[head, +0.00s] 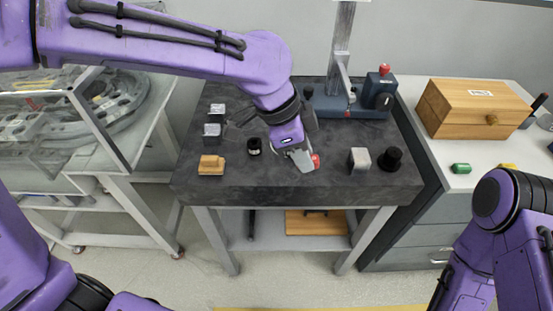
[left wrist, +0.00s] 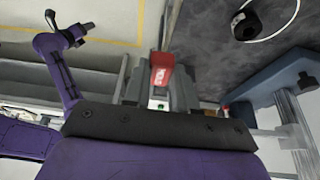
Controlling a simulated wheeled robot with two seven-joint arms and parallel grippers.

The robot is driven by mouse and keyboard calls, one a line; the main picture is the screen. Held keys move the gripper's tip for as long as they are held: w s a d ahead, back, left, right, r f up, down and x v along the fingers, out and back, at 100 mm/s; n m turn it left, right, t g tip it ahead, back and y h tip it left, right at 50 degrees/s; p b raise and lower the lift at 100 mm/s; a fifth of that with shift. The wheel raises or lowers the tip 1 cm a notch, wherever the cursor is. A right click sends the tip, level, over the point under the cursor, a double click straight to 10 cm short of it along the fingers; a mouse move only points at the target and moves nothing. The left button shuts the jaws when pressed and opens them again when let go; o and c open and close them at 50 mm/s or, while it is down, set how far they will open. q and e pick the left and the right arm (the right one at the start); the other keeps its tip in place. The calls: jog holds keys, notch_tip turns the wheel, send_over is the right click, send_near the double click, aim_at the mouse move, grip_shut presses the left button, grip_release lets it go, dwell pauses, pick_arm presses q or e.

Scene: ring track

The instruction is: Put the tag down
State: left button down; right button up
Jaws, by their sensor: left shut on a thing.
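The tag is a small red piece (head: 316,161) at the fingertips of my left gripper (head: 301,158), over the front middle of the dark bench top (head: 325,190). In the left wrist view the red tag (left wrist: 162,72) stands out between the grey fingers, with pale marks on its face. My left gripper is shut on it. Whether the tag touches the bench top I cannot tell. My right arm is at the right of the head view, bent downward, and its gripper is not clearly seen.
A wooden block (head: 211,166), a black cylinder (head: 254,146), a metal block (head: 359,160) and a black knob-shaped piece (head: 391,159) stand around the gripper. A blue press (head: 345,105) stands behind. A wooden box (head: 475,112) is on the right counter. The bench's front strip is bare.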

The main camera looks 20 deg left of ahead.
pick_arm(q)
send_over(275, 178)
jog(key=f, duration=0.7)
jog(key=shift+s+a, duration=0.25)
jog(key=shift+a, duration=0.15)
jog(key=f, duration=0.4)
jog(key=shift+w+a, duration=0.15)
jog(key=shift+a, duration=0.25)
jog(key=shift+r, duration=0.1)
jog(key=c, duration=0.9)
grip_release()
jog(key=p+v, duration=0.1)
jog(key=v, duration=1.1)
jog(key=shift+p, duration=0.3)
